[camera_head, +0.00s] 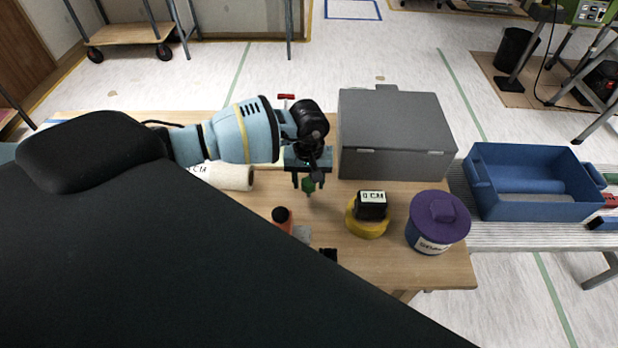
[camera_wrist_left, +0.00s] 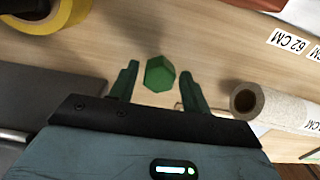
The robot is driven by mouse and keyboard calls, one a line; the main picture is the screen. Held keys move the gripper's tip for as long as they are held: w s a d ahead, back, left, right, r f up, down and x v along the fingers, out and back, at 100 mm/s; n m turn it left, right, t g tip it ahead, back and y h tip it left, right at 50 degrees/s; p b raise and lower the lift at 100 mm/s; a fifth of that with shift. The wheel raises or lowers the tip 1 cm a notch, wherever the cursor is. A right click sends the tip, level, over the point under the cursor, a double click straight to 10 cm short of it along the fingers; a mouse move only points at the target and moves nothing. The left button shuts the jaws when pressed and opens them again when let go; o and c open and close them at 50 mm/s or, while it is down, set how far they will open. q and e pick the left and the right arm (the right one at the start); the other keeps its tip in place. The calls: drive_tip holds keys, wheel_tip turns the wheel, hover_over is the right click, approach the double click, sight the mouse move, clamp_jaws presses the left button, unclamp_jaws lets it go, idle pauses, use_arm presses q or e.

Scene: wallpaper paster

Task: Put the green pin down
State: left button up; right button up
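The green pin (camera_wrist_left: 159,74) is a small hexagonal piece that shows end-on between the two fingers of my left gripper (camera_wrist_left: 157,82) in the left wrist view. A narrow gap shows on each side of it, so the fingers are open around it. In the head view the pin (camera_head: 308,186) shows just below and between the fingertips of the left gripper (camera_head: 307,180), above the wooden table (camera_head: 350,255). I cannot tell for sure whether it rests on the table top. My right gripper is not in view.
A grey box (camera_head: 395,135) stands right of the gripper. A paper roll (camera_head: 236,177) lies to its left. A yellow tape roll (camera_head: 367,228) with a black block (camera_head: 371,204), and a purple container (camera_head: 437,218), stand at front right. A blue crate (camera_head: 535,182) is farther right.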

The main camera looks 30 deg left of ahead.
sight(308, 181)
use_arm(q)
drive_tip(key=shift+o, duration=0.4)
drive_tip(key=shift+r, duration=0.1)
drive_tip(key=shift+r, duration=0.3)
wheel_tip(308, 181, up, 12)
drive_tip(key=shift+f, duration=0.2)
